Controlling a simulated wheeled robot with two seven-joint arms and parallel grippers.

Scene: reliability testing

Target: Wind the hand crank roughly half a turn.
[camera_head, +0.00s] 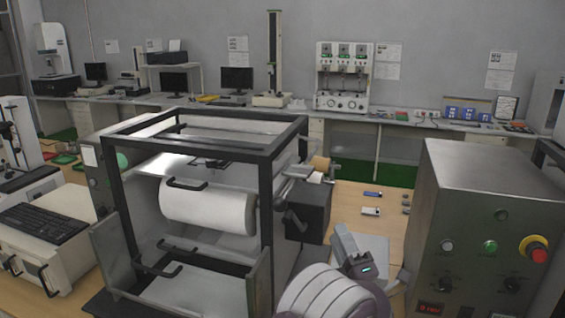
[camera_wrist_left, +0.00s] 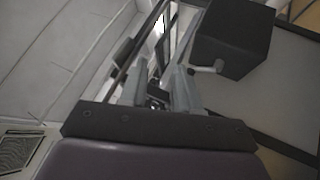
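The test machine has a black open frame (camera_head: 266,190) around a white drum (camera_head: 208,205). On its right side is a black box (camera_head: 312,212) with a small grey crank-like lever (camera_head: 294,220) at its left face. The black box also shows at upper right in the left wrist view (camera_wrist_left: 235,38), with a pale bent lever (camera_wrist_left: 207,69) at its lower left. My left gripper (camera_head: 345,241) is right of and below the box, apart from it in the head view. Its two grey fingers (camera_wrist_left: 157,85) stand apart. No grip on the lever is visible. My right gripper is out of view.
A metal control box (camera_head: 475,225) with buttons and a red emergency stop stands close on the right. Small parts (camera_head: 371,203) lie on the wooden table behind my gripper. A white unit with a keyboard (camera_head: 43,222) is at left.

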